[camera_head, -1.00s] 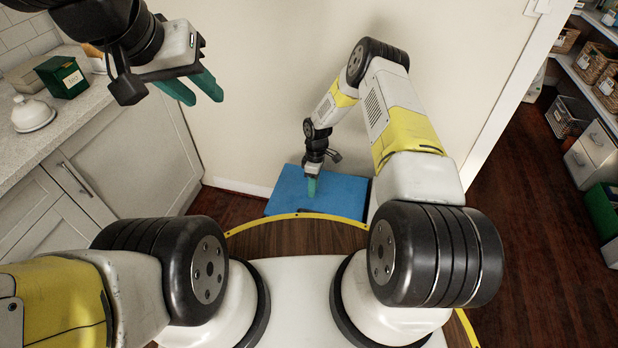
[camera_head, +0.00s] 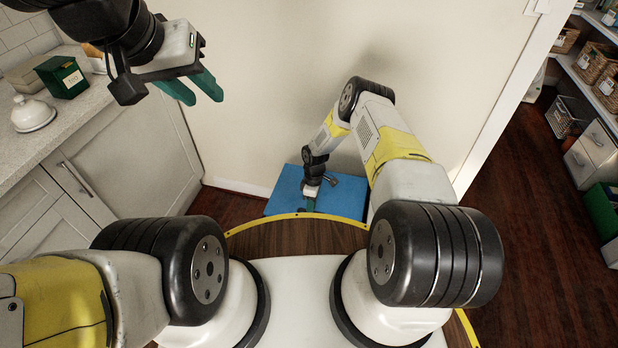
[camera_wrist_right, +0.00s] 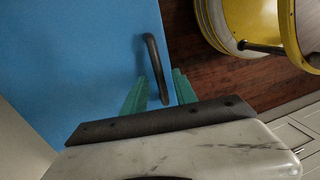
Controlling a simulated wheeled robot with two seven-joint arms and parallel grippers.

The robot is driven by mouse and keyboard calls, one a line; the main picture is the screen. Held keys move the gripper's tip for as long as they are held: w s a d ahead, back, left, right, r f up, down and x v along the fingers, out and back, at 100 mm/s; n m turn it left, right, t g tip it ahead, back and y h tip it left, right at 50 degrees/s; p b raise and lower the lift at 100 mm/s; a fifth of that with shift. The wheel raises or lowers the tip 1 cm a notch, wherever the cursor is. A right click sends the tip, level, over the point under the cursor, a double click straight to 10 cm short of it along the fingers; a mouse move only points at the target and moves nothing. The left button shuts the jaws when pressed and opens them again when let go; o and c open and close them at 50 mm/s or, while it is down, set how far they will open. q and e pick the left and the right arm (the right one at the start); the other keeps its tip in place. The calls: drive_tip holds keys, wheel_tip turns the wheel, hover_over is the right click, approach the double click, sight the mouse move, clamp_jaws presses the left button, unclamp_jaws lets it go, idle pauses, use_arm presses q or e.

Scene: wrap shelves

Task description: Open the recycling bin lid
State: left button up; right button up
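The recycling bin's blue lid (camera_head: 285,192) lies flat and shut against the wall, beyond my base. It fills the left of the right wrist view (camera_wrist_right: 75,60). A dark bar handle (camera_wrist_right: 156,66) stands at the lid's edge in that view. My right gripper (camera_head: 309,206) is low over the lid's near part. In the right wrist view its two teal fingers (camera_wrist_right: 159,88) are apart, one on each side of the handle. I cannot tell whether they touch it. My left gripper (camera_head: 196,88) is raised at the upper left, open and empty.
A counter with cabinets (camera_head: 125,140) stands at the left, bearing a white lidded dish (camera_head: 33,114) and a green box (camera_head: 62,77). The wall (camera_head: 260,90) is close behind the lid. A doorway with shelves and baskets (camera_head: 588,62) is at the right.

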clamp_jaws()
idle(1.3)
